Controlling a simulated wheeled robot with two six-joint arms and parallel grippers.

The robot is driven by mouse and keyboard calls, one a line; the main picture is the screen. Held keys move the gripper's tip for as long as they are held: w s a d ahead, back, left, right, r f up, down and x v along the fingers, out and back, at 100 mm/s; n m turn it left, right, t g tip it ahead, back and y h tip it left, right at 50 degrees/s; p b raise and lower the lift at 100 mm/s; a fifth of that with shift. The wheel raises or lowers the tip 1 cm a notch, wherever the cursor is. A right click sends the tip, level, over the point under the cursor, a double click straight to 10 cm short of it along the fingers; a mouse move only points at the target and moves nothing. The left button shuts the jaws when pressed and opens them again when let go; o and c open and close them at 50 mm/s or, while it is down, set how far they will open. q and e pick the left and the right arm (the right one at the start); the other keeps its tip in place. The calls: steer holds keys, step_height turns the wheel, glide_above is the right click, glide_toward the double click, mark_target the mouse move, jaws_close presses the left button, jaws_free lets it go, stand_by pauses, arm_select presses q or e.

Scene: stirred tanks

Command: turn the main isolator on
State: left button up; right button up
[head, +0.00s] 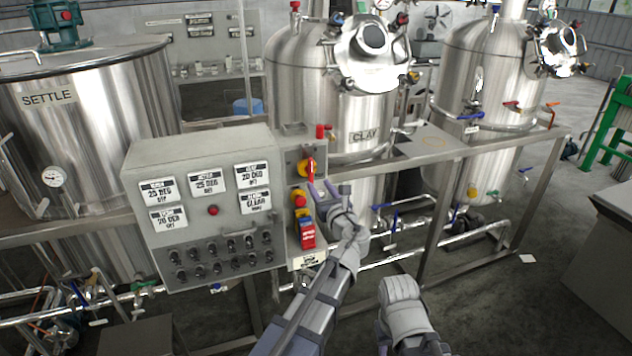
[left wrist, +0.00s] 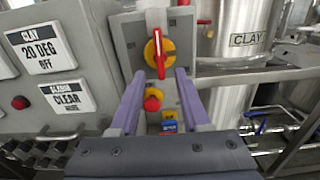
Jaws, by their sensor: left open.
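The main isolator (head: 306,171) is a red handle on a yellow disc, on a grey box right of the labelled panel. In the left wrist view the handle (left wrist: 158,50) stands upright on its round yellow plate. My left gripper (head: 322,188) is open just in front of the isolator. In the left wrist view its two purple fingers (left wrist: 160,74) reach up on either side of the handle's lower end, with gaps to it. No contact shows. My right gripper is not in view.
A red button (left wrist: 152,103) on yellow sits below the isolator, between the fingers. Red and blue tags (head: 306,235) hang lower. The control panel (head: 210,260) stands close on the left. The CLAY tank (head: 295,95) and frame rails stand behind and right.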

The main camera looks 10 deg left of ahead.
arm_select(q)
steer(key=shift+v, duration=1.05)
steer(key=shift+f, duration=0.1)
steer(key=s+f+n+g+h, duration=0.3)
steer(key=s+f+n+g, duration=0.5)
steer(key=s+f+n, duration=0.55)
steer(key=s+d+f+n+g+h, duration=0.3)
steer(key=s+d+f+n, duration=0.1)
steer(key=s+d+n, duration=0.1)
steer(key=s+d+f+n+g+h, duration=0.2)
steer(key=s+d+f+n+g, duration=0.2)
steer(key=s, duration=0.6)
steer(key=d+n, duration=0.2)
steer(key=n, duration=0.1)
steer(key=shift+d+h, duration=0.15)
steer(key=shift+h, duration=0.25)
steer(key=shift+s+f, duration=0.1)
steer(key=shift+s, duration=0.05)
